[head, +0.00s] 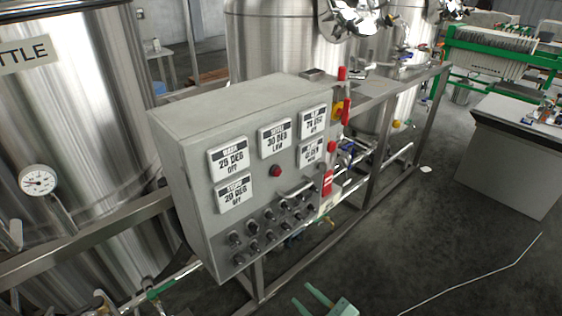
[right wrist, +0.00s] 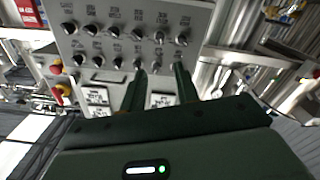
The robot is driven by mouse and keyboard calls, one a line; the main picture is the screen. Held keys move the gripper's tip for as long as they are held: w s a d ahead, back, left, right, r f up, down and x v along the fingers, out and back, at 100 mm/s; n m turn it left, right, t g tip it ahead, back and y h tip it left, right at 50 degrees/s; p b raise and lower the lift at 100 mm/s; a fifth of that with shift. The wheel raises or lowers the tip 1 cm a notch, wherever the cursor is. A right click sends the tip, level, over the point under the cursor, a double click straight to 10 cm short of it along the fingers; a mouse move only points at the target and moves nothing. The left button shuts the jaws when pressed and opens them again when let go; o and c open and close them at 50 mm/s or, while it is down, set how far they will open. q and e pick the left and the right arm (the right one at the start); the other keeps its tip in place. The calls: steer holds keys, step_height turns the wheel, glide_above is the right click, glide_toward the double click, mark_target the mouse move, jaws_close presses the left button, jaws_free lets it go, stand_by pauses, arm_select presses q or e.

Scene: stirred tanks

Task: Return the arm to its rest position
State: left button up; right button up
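My right gripper (head: 303,293) shows at the bottom edge of the head view, pale green, below the grey control box (head: 225,112). In the right wrist view, its two dark green fingers (right wrist: 159,68) stand apart with nothing held between them. The panel with its rows of black knobs (right wrist: 118,40) shows beyond the fingers, in the upper part of that view. Contact with the panel is not visible in the head view, where the fingers appear in front of the box. My left gripper is not in view.
A steel kettle with a dial gauge (head: 39,181) stands at the left. Steel tanks (head: 270,45) and a metal frame (head: 372,150) with pipes run behind the box. A grey cabinet (head: 508,165) stands at the right. The floor (head: 440,235) between frame and cabinet is mostly clear, with a thin white line.

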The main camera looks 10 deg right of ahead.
steer(key=s+d+f+m+g+h, duration=0.1)
steer(key=d+f+g+h, duration=0.2)
steer(key=f, duration=0.4)
steer(key=s+d+f+m+h, duration=0.1)
steer(key=s+d+f+h, duration=0.15)
steer(key=d+f, duration=0.4)
steer(key=s+d+f+m+g+h, duration=0.35)
steer(key=s+f, duration=0.55)
steer(key=f, duration=0.3)
steer(key=s+d+f+m+g, duration=0.1)
steer(key=s+f+g, duration=0.2)
steer(key=s, duration=1)
steer(key=s+d+f+m+g+h, duration=0.1)
steer(key=s+f+g, duration=0.3)
steer(key=s, duration=1)
step_height(320, 180, down, 2)
steer(key=shift+f+h, duration=0.1)
steer(key=shift+h, duration=0.2)
